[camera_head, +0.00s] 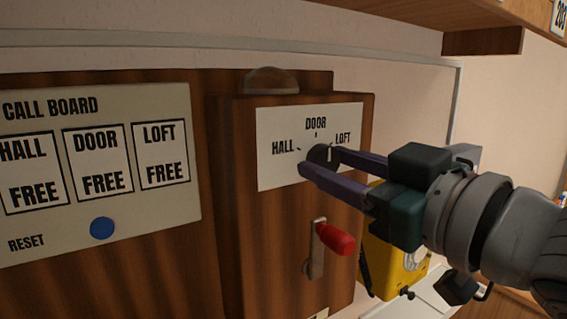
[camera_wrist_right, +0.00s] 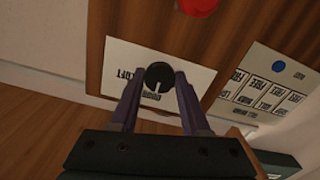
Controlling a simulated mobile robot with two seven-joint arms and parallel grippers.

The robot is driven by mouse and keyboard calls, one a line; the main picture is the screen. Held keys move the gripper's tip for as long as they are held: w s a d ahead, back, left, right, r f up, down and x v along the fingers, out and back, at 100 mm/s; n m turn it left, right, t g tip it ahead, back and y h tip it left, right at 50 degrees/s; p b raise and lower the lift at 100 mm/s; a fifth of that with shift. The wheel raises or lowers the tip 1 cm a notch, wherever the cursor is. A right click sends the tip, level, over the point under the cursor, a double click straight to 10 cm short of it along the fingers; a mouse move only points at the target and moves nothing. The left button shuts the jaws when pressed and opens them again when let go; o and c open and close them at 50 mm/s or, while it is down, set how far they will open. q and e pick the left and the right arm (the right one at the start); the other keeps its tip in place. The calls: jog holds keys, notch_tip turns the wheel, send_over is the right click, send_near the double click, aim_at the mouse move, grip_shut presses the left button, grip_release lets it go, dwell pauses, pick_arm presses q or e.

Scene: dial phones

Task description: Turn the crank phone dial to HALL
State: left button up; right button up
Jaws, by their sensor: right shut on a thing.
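The crank phone is a brown wooden box (camera_head: 290,230) with a white dial plate (camera_head: 275,175) reading HALL at left, DOOR at top and LOFT at right. Its round black dial knob (camera_head: 318,154) has a white pointer line. In the right wrist view the plate is seen upside down, and the line on the knob (camera_wrist_right: 158,76) points roughly toward the DOOR label. My right gripper (camera_head: 322,160) is shut on the dial knob, its purple fingers on either side; they also show in the wrist view (camera_wrist_right: 157,95). My left gripper is not in view.
A red-handled crank (camera_head: 335,238) sits just below the dial. A call board (camera_head: 95,165) at left shows HALL, DOOR and LOFT all FREE, with a blue reset button (camera_head: 102,228). A yellow phone (camera_head: 385,265) stands at right behind my arm. A wooden shelf (camera_head: 440,14) overhangs above.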

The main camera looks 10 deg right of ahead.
grip_shut()
jog(key=shift+r+n+p, duration=0.1)
jog(key=shift+n+p, duration=0.35)
jog(key=shift+n, duration=0.55)
jog(key=n+p, duration=0.1)
jog(key=n, duration=0.2)
jog(key=shift+n, duration=0.3)
jog(key=n+p, duration=0.1)
jog(key=n, duration=0.3)
jog(key=shift+n, duration=1.3)
jog(key=o, duration=1.2)
grip_release()
